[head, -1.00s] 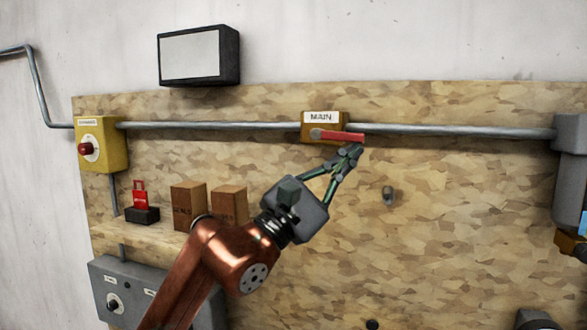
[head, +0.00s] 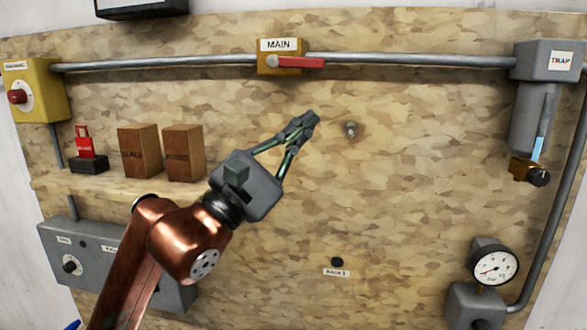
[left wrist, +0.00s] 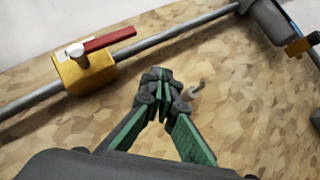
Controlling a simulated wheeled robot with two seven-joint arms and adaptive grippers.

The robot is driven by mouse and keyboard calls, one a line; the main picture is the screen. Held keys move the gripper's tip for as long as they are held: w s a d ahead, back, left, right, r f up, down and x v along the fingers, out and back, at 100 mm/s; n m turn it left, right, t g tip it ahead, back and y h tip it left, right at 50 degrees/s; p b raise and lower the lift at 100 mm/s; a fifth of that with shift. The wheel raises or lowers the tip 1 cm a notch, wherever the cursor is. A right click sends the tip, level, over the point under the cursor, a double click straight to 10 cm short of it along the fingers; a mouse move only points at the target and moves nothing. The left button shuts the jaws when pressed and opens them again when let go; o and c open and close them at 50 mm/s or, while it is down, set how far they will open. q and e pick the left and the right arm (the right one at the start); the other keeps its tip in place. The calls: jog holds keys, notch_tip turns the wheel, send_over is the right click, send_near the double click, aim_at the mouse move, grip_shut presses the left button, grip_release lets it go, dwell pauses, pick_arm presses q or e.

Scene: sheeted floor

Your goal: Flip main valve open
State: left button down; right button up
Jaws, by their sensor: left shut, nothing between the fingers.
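The main valve (head: 268,58) is a yellow-brown block labelled MAIN on the horizontal grey pipe at the top of the board. Its red handle (head: 298,62) points right, lying along the pipe. In the left wrist view the valve body (left wrist: 84,72) and its red handle (left wrist: 108,40) are at upper left. My left gripper (head: 308,120) is shut and empty, below the handle and apart from it. Its closed fingertips also show in the left wrist view (left wrist: 158,78). My right gripper is not in view.
A shelf at left holds a red lock (head: 84,142) and two brown boxes (head: 138,152). A yellow box with a red knob (head: 17,97) is at far left. A small peg (head: 350,129) sticks out near my fingertips. A trap unit (head: 543,62) and gauge (head: 493,266) are at right.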

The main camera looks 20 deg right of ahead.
pick_arm(q)
jog(key=s+a+f, duration=0.2)
jog(key=s+f, duration=0.2)
jog(key=shift+s+a+f+b, duration=0.15)
jog(key=shift+a+b, duration=0.05)
jog(key=shift+b, duration=0.25)
jog(key=shift+f, duration=0.1)
